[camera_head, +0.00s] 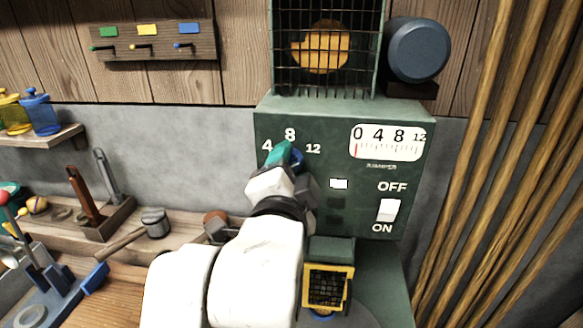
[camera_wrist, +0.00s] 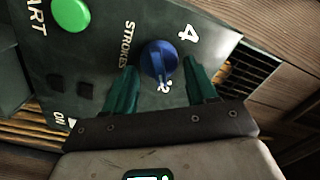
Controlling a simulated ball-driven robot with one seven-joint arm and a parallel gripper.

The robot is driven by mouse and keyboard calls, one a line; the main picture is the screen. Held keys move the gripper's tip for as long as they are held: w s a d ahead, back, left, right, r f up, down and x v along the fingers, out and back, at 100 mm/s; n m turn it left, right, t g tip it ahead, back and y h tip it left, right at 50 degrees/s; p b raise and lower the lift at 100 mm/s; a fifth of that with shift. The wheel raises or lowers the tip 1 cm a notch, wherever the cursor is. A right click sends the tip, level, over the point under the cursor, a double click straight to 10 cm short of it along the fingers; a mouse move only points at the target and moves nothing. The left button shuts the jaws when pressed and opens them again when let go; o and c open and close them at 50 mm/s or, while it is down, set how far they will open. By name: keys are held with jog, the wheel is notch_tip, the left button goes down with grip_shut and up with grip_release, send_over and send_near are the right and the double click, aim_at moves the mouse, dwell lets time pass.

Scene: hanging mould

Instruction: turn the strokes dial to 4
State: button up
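The blue strokes dial (camera_wrist: 159,58) shows in the wrist view on the dark green panel (camera_wrist: 95,55), beside the word STROKES. The white 4 (camera_wrist: 187,32) is up and right of it. The dial's pale pointer line points down toward a partly visible number, which looks like 12. My gripper (camera_wrist: 162,88) is open, its two green fingers on either side of the dial's lower part. I cannot tell whether they touch it. In the head view my gripper (camera_head: 288,152) is at the panel below the 8 (camera_head: 290,134) and hides most of the dial.
A green start button (camera_wrist: 71,14) is near the dial. A white OFF/ON switch (camera_head: 388,210) and a scale gauge (camera_head: 388,142) are right on the panel. A wire cage (camera_head: 325,50) stands above. Wooden poles (camera_head: 490,150) stand at right; a hammer (camera_head: 130,238) lies left.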

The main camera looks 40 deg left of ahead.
jog(key=c, duration=0.7)
jog(key=shift+n, duration=0.3)
jog(key=n, duration=0.3)
jog(key=shift+n+b, duration=0.3)
jog(key=shift+b, duration=0.1)
jog(key=n+p, duration=0.2)
jog(key=n, duration=0.4)
jog(key=n+p, duration=0.3)
jog(key=n, duration=0.4)
jog(key=a+n+p, duration=0.1)
jog(key=n+p, duration=0.1)
jog(key=n, duration=0.4)
jog(key=shift+s+a+p, duration=0.1)
jog(key=shift+s+p, duration=0.2)
jog(key=shift+s, duration=0.1)
jog(key=shift+n, duration=0.5)
